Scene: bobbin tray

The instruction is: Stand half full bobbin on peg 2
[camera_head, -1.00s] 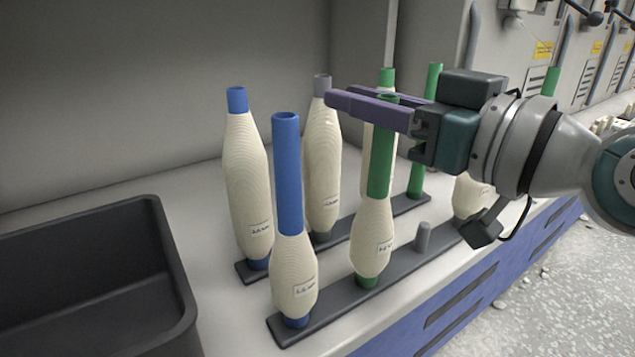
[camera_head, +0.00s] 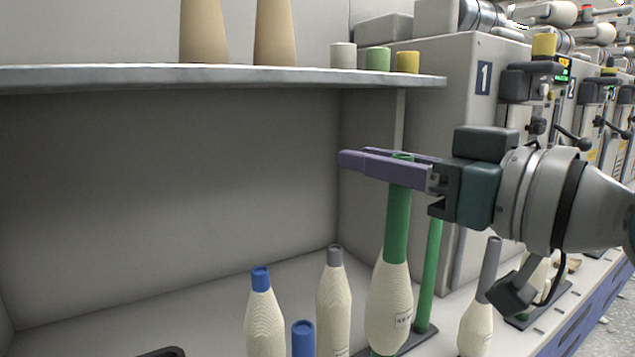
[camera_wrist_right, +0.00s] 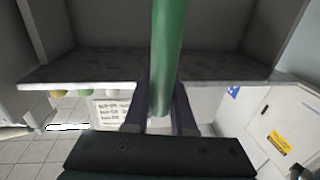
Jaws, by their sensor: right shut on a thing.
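The half full bobbin (camera_head: 388,300) has a green tube and cream yarn on its lower part, with a small label. My right gripper (camera_head: 372,163) is shut on the top of its green tube, which hangs about upright, raised above the other bobbins. The green tube also shows between the fingers in the right wrist view (camera_wrist_right: 168,50). The dark rear peg rail (camera_head: 425,332) shows in part behind it. The front rail and peg 2 cannot be made out; the bobbin's foot is at the bottom edge of the picture. My left gripper is out of view.
A blue-tipped bobbin (camera_head: 263,310), a grey-tipped bobbin (camera_head: 334,300) and a blue tube (camera_head: 302,340) stand left of the held bobbin. A bare green tube (camera_head: 429,270) and a grey-tubed bobbin (camera_head: 476,325) stand right. A shelf (camera_head: 230,77) spans above.

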